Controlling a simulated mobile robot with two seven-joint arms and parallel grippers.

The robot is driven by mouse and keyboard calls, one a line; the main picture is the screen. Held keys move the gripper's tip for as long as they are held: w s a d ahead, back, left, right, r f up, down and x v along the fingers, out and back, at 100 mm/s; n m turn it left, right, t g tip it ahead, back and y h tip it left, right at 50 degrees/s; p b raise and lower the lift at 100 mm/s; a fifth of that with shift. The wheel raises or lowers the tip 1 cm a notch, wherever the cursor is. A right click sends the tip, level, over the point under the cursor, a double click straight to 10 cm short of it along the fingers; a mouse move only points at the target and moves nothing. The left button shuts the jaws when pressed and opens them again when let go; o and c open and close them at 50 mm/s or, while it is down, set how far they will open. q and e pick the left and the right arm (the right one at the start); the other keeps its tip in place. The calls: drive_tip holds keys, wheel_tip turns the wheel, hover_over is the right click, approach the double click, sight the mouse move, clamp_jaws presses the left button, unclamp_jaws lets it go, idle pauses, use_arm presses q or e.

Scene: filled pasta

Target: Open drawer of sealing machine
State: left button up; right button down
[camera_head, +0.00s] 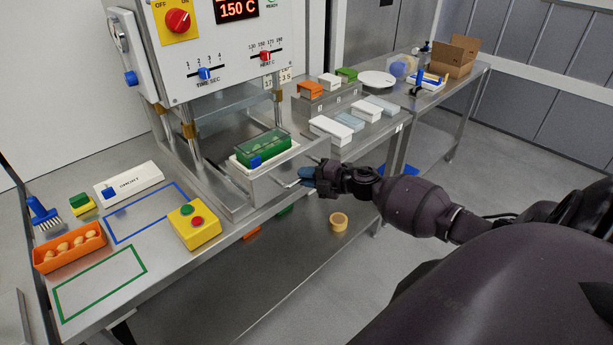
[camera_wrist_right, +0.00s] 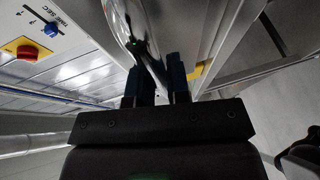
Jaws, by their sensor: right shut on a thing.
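The sealing machine (camera_head: 215,60) stands at the upper middle in the head view, with dials and a red display reading 150 C. Its metal drawer (camera_head: 268,180) sticks out at the front below the press. A white holder (camera_head: 282,154) with a green tray (camera_head: 262,148) sits on the drawer. My right gripper (camera_head: 303,176) is at the drawer's front, shut on the drawer handle (camera_head: 288,184). In the right wrist view the two blue-black fingers (camera_wrist_right: 157,85) stand on either side of a metal bar. My left gripper is not in view.
White containers (camera_head: 331,130) stand right of the drawer. A tape roll (camera_head: 339,221) is on the lower shelf.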

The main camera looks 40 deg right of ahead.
drive_tip(key=c, duration=1.1)
unclamp_jaws()
drive_tip(key=v, duration=1.1)
drive_tip(key=shift+b, duration=0.4)
drive_tip(key=shift+w, duration=0.1)
drive_tip(key=s+a+f+m+g+h, duration=0.1)
drive_tip(key=s+a+f+m+h, duration=0.2)
drive_tip(key=s+a+f+m, duration=0.5)
drive_tip(key=s+a+f+m+g+h, duration=0.1)
drive_tip(key=s+a+f+m+h, duration=0.3)
drive_tip(key=a+m, duration=0.9)
drive_tip(key=s+f, duration=0.3)
drive_tip(key=s, duration=0.1)
drive_tip(key=shift+s+a+f+m, duration=0.2)
drive_tip(key=shift+a+f+m, duration=0.1)
drive_tip(key=shift+f, duration=0.1)
